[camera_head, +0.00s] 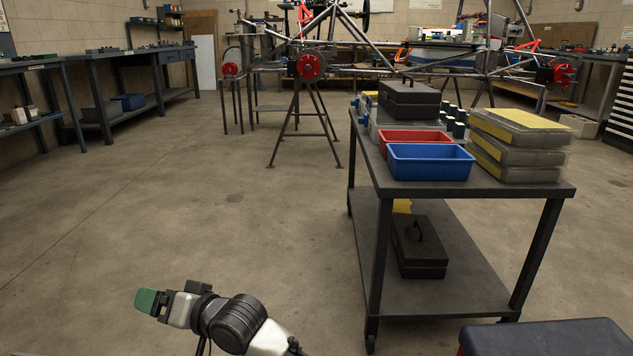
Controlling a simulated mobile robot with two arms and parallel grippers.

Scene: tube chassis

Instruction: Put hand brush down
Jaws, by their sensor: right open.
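I cannot make out a hand brush in the head view. My right gripper (156,302) is low at the bottom left of the picture, above the bare concrete floor. Its jaws are open, with green at the tip, and I see nothing held between them. It is well apart from the dark cart (460,188) on the right. My left gripper is out of view.
The cart carries a blue bin (430,162), a red bin (414,137), a black case (410,99) and stacked clear cases (520,150). Another black case (419,246) is on its lower shelf. Workbenches (130,62) line the left wall. A tube chassis (340,60) stands behind. The middle floor is clear.

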